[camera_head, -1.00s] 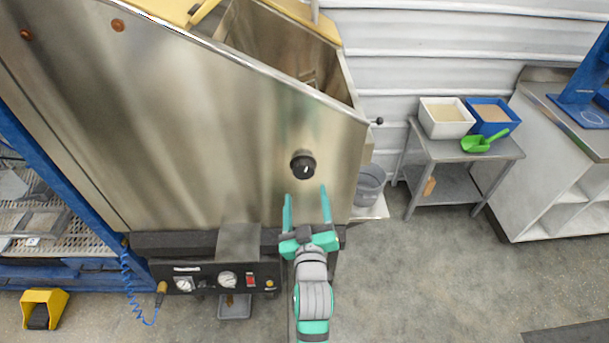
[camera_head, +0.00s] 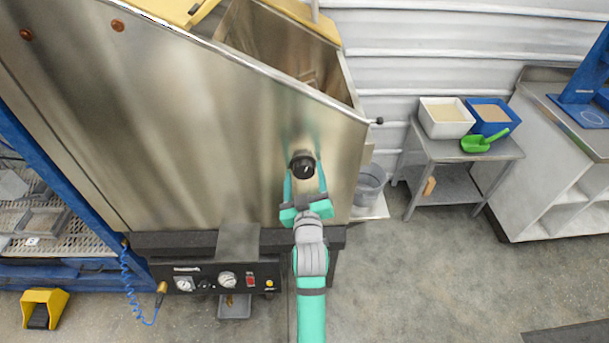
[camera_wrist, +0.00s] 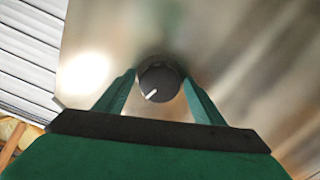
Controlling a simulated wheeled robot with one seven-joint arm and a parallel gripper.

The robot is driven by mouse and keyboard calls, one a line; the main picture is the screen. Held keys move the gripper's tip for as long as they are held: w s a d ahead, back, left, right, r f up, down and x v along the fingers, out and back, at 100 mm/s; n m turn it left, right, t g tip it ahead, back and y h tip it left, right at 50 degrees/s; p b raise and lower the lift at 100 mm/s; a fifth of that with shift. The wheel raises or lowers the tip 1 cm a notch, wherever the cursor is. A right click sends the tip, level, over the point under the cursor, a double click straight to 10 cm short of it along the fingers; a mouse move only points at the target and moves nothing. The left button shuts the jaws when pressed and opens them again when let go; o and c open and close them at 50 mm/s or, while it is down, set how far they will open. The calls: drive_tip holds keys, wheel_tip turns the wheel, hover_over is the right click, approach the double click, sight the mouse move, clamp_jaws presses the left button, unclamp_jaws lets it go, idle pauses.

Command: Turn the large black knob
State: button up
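The large black knob (camera_head: 302,165) sits on the steel front of the hopper (camera_head: 200,120). In the wrist view the knob (camera_wrist: 159,81) shows a white pointer line toward its lower left. My gripper (camera_head: 305,172) reaches up to the knob, with one green finger on each side of it. In the wrist view the fingers of my gripper (camera_wrist: 159,80) are apart and flank the knob. Small gaps seem to show between fingers and knob, though contact is hard to judge.
Below the hopper is a black control panel (camera_head: 215,276) with gauges and small knobs. A grey bucket (camera_head: 369,184) stands at right. A metal table (camera_head: 433,152) holds a white bin (camera_head: 446,131), a blue bin (camera_head: 488,129) and a green scoop (camera_head: 485,141).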

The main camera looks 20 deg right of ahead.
drive_tip(key=c, duration=0.8)
drive_tip(key=m, duration=0.3)
drive_tip(key=shift+m, duration=0.4)
drive_tip(key=m, duration=0.3)
drive_tip(key=shift+a+m, duration=0.1)
drive_tip(key=shift+m, duration=0.3)
drive_tip(key=m, duration=0.6)
drive_tip(key=shift+a, duration=0.1)
drive_tip(key=m, duration=0.5)
drive_tip(key=shift+r+m, duration=0.1)
drive_tip(key=shift+m, duration=0.3)
